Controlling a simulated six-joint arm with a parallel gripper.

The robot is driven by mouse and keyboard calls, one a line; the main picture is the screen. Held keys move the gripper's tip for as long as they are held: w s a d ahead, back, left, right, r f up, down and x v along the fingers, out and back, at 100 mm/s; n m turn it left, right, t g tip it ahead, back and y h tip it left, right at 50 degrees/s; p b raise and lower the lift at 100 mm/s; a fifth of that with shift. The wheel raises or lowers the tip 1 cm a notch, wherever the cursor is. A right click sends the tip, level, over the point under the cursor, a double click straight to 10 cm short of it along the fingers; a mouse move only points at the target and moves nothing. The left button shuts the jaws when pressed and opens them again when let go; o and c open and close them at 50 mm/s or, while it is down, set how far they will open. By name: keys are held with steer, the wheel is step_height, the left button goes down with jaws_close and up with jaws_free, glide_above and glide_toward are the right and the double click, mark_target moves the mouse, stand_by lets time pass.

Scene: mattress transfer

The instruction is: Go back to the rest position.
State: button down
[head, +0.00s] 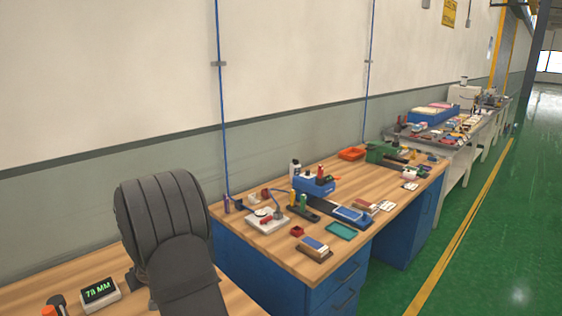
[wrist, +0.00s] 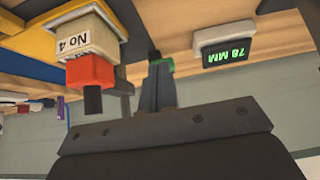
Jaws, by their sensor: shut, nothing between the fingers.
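My gripper (wrist: 158,68) shows in the wrist view as narrow dark fingers reaching up from a wide dark body. The fingers are shut together and I see nothing held between them. In the head view a large dark grey part of my own arm fills the lower left, and the fingers cannot be made out there. No mattress can be made out in either view.
A small display reading 78 MM (head: 100,291) stands on the near wooden bench; it shows upside down in the wrist view (wrist: 225,45). A block marked No 4 (wrist: 85,38) with a red part (wrist: 90,71) is left of my fingers. A cluttered workbench (head: 395,205) stands beyond.

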steer(key=shift+w+a+f, duration=0.6)
steer(key=shift+w+a, duration=0.1)
stand_by(0.3)
steer(key=c, duration=1.1)
jaws_free()
steer(key=shift+a+r, duration=0.1)
steer(key=o, duration=1.1)
steer(key=shift+t, duration=0.5)
steer(key=w+r, duration=0.1)
steer(key=r, duration=0.1)
steer(key=w+d+r, duration=0.1)
steer(key=r, duration=0.2)
steer(key=w+d+r, duration=0.1)
steer(key=r, duration=0.1)
steer(key=shift+w+d+r, duration=0.15)
steer(key=shift+w+d, duration=0.1)
steer(key=shift+c, duration=0.2)
steer(key=shift+o, duration=0.2)
steer(key=w+d+r, duration=0.3)
steer(key=d+r, duration=0.3)
steer(key=shift+d+g, duration=0.3)
steer(key=w+d+r+g, duration=0.1)
steer(key=d+r, duration=0.6)
steer(key=d, duration=0.1)
steer(key=x, duration=1)
steer(key=shift+d+f+h, duration=0.3)
steer(key=shift+d+f, duration=0.05)
steer(key=shift+r, duration=0.1)
